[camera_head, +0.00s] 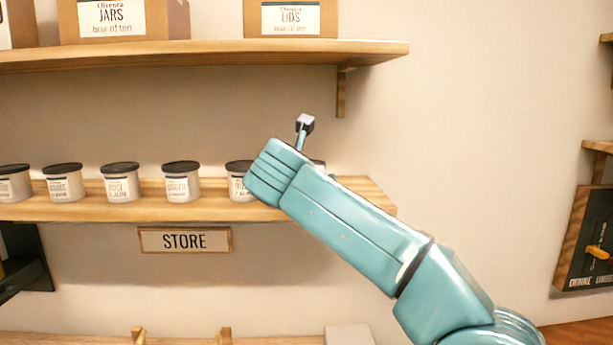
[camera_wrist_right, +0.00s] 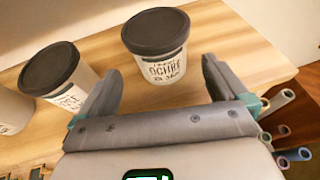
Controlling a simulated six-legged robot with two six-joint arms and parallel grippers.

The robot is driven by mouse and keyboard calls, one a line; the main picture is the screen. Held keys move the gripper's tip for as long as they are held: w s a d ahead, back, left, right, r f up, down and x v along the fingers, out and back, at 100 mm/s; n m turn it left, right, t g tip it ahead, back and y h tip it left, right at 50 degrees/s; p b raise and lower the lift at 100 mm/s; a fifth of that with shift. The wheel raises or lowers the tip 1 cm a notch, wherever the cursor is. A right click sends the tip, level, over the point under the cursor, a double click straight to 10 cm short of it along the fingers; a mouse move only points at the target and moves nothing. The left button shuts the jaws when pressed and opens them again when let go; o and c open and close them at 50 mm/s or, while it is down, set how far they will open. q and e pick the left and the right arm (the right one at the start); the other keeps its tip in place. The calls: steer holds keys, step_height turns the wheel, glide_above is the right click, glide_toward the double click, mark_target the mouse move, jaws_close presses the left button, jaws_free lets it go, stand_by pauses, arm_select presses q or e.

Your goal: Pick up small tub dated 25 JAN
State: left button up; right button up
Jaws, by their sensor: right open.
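In the right wrist view a small white tub (camera_wrist_right: 162,68) with a dark lid stands upright on the wooden shelf. Its label reads OCHRE, with a small line below that looks like 25 JAN. My right gripper (camera_wrist_right: 161,75) is open and empty, its fingers apart on the near side of this tub, which stands ahead of the gap between them. In the head view my right arm covers most of the rightmost tub; only a sliver of it (camera_head: 319,163) shows. My left gripper is not in view.
A second tub (camera_wrist_right: 62,75) stands close to the left finger. In the head view several like tubs, such as this one (camera_head: 182,184), line the shelf (camera_head: 120,211) above a STORE sign (camera_head: 185,240). An upper shelf (camera_head: 200,52) with boxes overhangs.

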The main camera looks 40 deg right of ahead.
steer(key=x, duration=0.1)
steer(key=p+x, duration=0.1)
steer(key=x, duration=0.3)
steer(key=shift+d+r+p, duration=0.2)
steer(key=shift+r+p, duration=0.05)
steer(key=shift+p, duration=0.1)
steer(key=shift+w+d+f, duration=0.2)
steer(key=shift+w+d, duration=0.05)
steer(key=shift+w, duration=0.05)
steer(key=shift+s, duration=0.1)
steer(key=shift+d, duration=0.1)
steer(key=c, duration=1.2)
steer(key=shift+r, duration=0.1)
